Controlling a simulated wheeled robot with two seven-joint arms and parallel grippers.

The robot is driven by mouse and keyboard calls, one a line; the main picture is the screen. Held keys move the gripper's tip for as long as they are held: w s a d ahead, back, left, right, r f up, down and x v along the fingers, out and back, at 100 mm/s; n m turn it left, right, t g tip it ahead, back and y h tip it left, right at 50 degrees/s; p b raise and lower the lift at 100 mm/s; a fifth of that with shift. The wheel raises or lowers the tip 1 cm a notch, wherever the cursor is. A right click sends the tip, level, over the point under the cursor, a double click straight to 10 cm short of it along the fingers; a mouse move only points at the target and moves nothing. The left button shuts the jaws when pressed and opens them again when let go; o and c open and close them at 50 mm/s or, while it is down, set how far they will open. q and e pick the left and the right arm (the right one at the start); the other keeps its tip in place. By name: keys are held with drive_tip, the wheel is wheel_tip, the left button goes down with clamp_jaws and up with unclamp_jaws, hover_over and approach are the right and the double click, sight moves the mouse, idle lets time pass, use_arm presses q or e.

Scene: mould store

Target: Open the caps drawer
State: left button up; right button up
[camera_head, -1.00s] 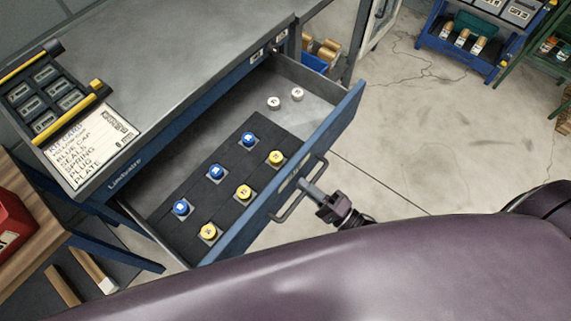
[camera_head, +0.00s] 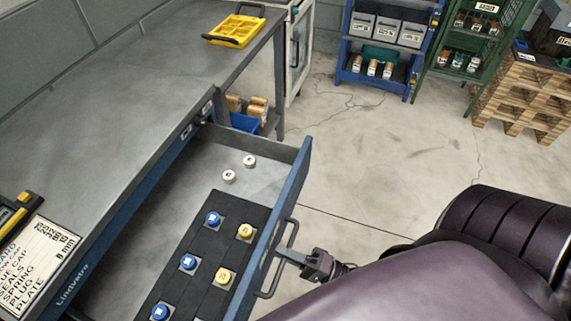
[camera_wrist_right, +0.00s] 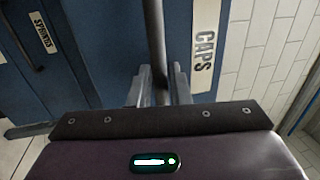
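The caps drawer (camera_head: 296,180) stands well open from the blue bench, its inside in plain view. It holds a dark mat with blue caps (camera_head: 188,262) and yellow caps (camera_head: 223,277), and two white caps (camera_head: 249,161) lie behind the mat. Its bar handle (camera_head: 293,236) is on the front panel. My right gripper (camera_head: 284,254) is at this handle. In the right wrist view the handle (camera_wrist_right: 154,30) runs between the fingers of the right gripper (camera_wrist_right: 160,88), which look closed on it, beside the CAPS label (camera_wrist_right: 204,45). My left gripper is out of view.
The grey bench top (camera_head: 110,100) carries a yellow tray (camera_head: 235,30) and a printed card (camera_head: 38,262). A SPRINGS drawer label (camera_wrist_right: 40,34) shows left in the wrist view. A blue rack (camera_head: 345,60) and wooden pallets (camera_head: 525,95) stand behind.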

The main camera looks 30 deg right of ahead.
drive_tip(key=b+v, duration=0.1)
drive_tip(key=v, duration=0.6)
drive_tip(key=shift+s+d, duration=0.25)
drive_tip(key=shift+s, duration=0.05)
idle(0.3)
